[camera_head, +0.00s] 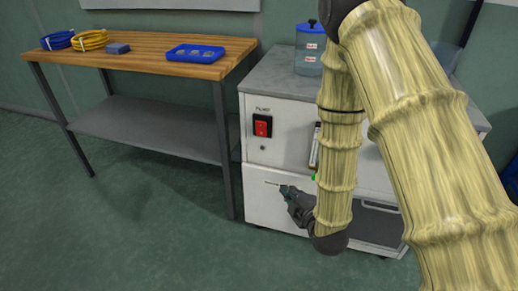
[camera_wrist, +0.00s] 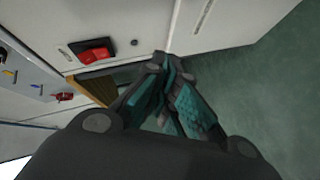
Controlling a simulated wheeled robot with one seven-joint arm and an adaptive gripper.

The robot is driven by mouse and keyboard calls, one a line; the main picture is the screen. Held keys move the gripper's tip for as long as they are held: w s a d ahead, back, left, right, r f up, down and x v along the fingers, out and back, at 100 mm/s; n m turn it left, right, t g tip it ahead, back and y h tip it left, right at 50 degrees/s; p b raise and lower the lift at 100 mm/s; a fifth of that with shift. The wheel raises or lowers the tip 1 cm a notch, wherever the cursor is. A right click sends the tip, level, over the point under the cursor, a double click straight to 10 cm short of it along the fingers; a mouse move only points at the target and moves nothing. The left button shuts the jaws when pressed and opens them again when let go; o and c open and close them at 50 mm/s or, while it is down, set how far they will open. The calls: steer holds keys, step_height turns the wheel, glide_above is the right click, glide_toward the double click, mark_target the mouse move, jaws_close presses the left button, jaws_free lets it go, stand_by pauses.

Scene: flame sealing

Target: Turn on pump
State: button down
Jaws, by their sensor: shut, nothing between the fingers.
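The red pump switch (camera_head: 262,126) sits in a black frame on the white cabinet front, under a label that seems to read "PUMP". It also shows in the wrist view (camera_wrist: 95,53), left of the fingers. Its on or off position is too small to tell. My gripper (camera_head: 284,189) is low in front of the cabinet, below and a little right of the switch, and apart from it. In the wrist view my gripper's teal-padded fingers (camera_wrist: 163,68) are shut with nothing between them.
The white cabinet (camera_head: 258,203) carries a blue-lidded container (camera_head: 309,52) on top. A wooden workbench (camera_head: 140,48) at left holds a blue tray (camera_head: 195,53), yellow coil (camera_head: 90,40) and blue coil (camera_head: 57,40). The green floor in front is clear. My arm hides the cabinet's right part.

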mark_target(259, 134)
steer(key=w+a+r+n+t+y+b, duration=0.3)
steer(key=a+r+n+t+y+b, duration=0.1)
steer(key=a+r+n+b, duration=0.2)
steer(key=r+n+b, duration=0.1)
steer(key=r+n, duration=0.1)
steer(key=shift+w+n+y+b, duration=0.25)
steer(key=shift+n+y+b, duration=0.05)
steer(key=shift+b, duration=0.05)
steer(key=shift+w+d+r+b+x, duration=0.15)
steer(key=shift+d+b+x, duration=0.35)
steer(key=shift+x, duration=1.65)
steer(key=shift+w+d+b+x, duration=0.3)
steer(key=shift+b+x, duration=0.4)
steer(key=shift+x, duration=1.45)
steer(key=shift+w+d+r+b+x, duration=0.15)
steer(key=shift+d+b+x, duration=0.4)
steer(key=shift+x, duration=1.6)
steer(key=shift+a, duration=0.15)
